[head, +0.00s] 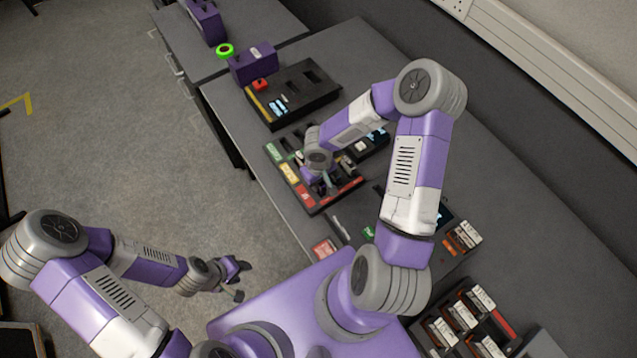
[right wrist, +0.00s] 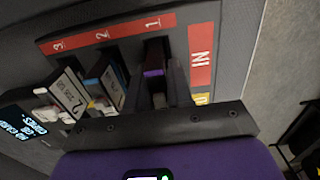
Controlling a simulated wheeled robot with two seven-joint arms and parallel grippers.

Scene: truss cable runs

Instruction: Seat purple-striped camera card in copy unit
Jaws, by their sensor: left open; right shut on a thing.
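In the right wrist view, the purple-striped card (right wrist: 153,73) stands at slot 1 of a black tray's red IN row (right wrist: 110,34). My right gripper (right wrist: 166,92) is shut on this card, close above the tray. How deep the card sits is hard to tell. In the head view, my right gripper (head: 322,182) is over the tray (head: 318,208), and its fingers are mostly hidden. A dark unit with a lit display (right wrist: 22,124), perhaps the copy unit, lies beside the tray; its text is blurred. My left gripper (head: 238,281) is open and empty over the floor.
Cards with white labels stand in slot 2 (right wrist: 112,82) and slot 3 (right wrist: 68,92). A black case (head: 318,82) is farther along the bench. A rack of labelled cards (head: 465,318) is nearer, at lower right. The wall borders the bench's right side.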

